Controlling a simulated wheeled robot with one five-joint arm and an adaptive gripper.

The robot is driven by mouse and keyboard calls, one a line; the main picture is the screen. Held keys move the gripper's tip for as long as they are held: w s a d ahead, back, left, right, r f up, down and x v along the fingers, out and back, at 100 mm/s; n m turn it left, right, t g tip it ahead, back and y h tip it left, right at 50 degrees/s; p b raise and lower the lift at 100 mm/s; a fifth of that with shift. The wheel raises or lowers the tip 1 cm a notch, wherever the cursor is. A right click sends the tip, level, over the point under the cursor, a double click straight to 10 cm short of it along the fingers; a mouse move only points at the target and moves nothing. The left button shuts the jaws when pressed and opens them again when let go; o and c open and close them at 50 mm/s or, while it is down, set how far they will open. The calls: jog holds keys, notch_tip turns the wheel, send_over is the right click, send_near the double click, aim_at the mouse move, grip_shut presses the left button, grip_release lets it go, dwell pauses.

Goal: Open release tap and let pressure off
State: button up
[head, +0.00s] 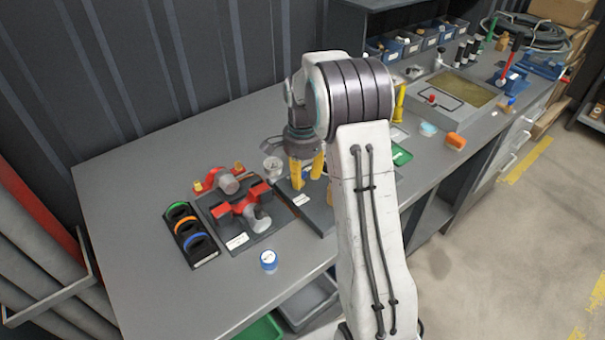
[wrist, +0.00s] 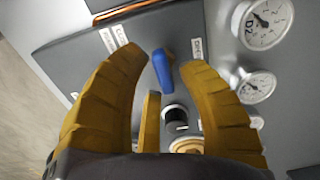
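A blue lever (wrist: 161,74), which looks like the release tap, stands on a dark grey panel (wrist: 72,52) in the wrist view. White labels sit on either side of it, too small to read surely. My gripper (head: 306,170) is above the dark pump board (head: 320,214) in the head view. In the wrist view its yellow fingers are spread, one on each side of the blue lever, with no clear contact. A black and brass fitting (wrist: 176,118) shows between the fingers. My arm hides much of the board in the head view.
Gauges marked D2 (wrist: 263,22) and another (wrist: 256,87) are right of the fingers. Left of my gripper are a red valve assembly (head: 240,204), a coloured-ring rack (head: 192,236) and a blue-capped item (head: 268,260). The bench's left part (head: 135,220) is clear.

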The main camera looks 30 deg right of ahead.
grip_shut()
jog(key=shift+n, duration=0.3)
jog(key=n, duration=0.3)
jog(key=shift+w+n, duration=0.1)
jog(key=shift+n, duration=0.3)
jog(key=n, duration=0.4)
jog(key=shift+w, duration=0.1)
jog(key=n, duration=0.5)
jog(key=shift+w, duration=0.15)
jog(key=shift+a+n, duration=0.1)
jog(key=shift+n, duration=2.1)
jog(key=shift+o, duration=1.3)
grip_release()
jog(key=shift+w, duration=0.1)
